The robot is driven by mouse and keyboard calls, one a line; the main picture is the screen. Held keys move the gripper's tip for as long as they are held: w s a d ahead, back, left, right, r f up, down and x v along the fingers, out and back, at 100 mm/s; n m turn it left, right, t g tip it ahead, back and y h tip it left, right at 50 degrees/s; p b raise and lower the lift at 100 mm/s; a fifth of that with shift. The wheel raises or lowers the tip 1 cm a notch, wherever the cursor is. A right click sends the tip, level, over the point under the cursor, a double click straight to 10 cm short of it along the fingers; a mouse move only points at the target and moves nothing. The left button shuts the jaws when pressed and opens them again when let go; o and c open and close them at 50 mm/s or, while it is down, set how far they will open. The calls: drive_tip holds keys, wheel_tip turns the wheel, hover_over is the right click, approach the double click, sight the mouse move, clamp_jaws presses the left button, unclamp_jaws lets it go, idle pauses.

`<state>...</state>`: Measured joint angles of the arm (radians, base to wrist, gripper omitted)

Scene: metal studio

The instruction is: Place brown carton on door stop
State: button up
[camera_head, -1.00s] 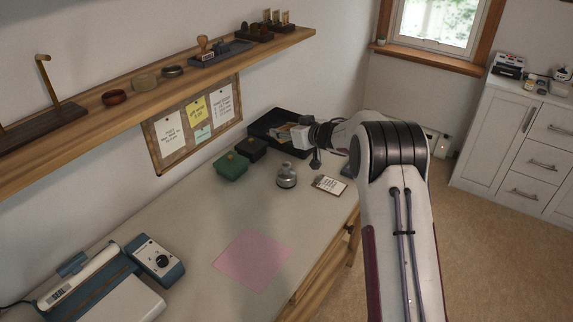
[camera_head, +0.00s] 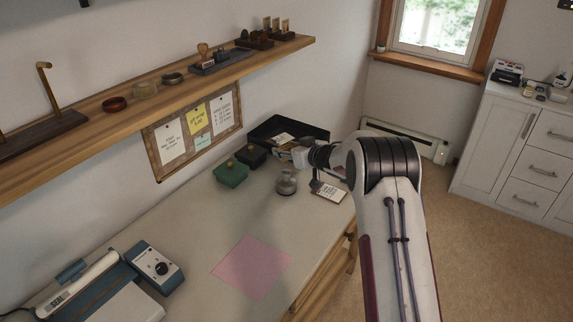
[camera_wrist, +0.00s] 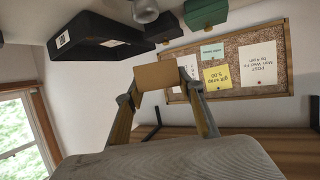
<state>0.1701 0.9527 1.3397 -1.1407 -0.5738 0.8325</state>
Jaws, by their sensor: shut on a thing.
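The brown carton (camera_wrist: 157,76) is between the two fingertips of my gripper (camera_wrist: 158,82) in the wrist view, where the scene appears upside down. My gripper is shut on it and holds it off the table. In the head view my gripper (camera_head: 300,155) is near the black tray, and the carton is hard to make out there. A domed metal object, which looks like the door stop (camera_head: 287,182), stands on the table just in front of my gripper. It also shows at the top edge of the wrist view (camera_wrist: 145,11), apart from the carton.
A black tray (camera_head: 262,128) with items in it stands behind. A black box (camera_head: 251,155) and a green box (camera_head: 231,173) stand left of the metal dome. A white card (camera_head: 329,191) lies to its right. A pink sheet (camera_head: 252,267) lies in front, with clear table around it.

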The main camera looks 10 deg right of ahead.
sight(287, 171)
drive_tip(key=shift+f, duration=1)
drive_tip(key=shift+f, duration=1.85)
drive_tip(key=shift+f, duration=0.15)
drive_tip(key=o, duration=1)
drive_tip(key=shift+o, duration=0.2)
drive_tip(key=shift+r, duration=0.2)
drive_tip(key=v, duration=1.2)
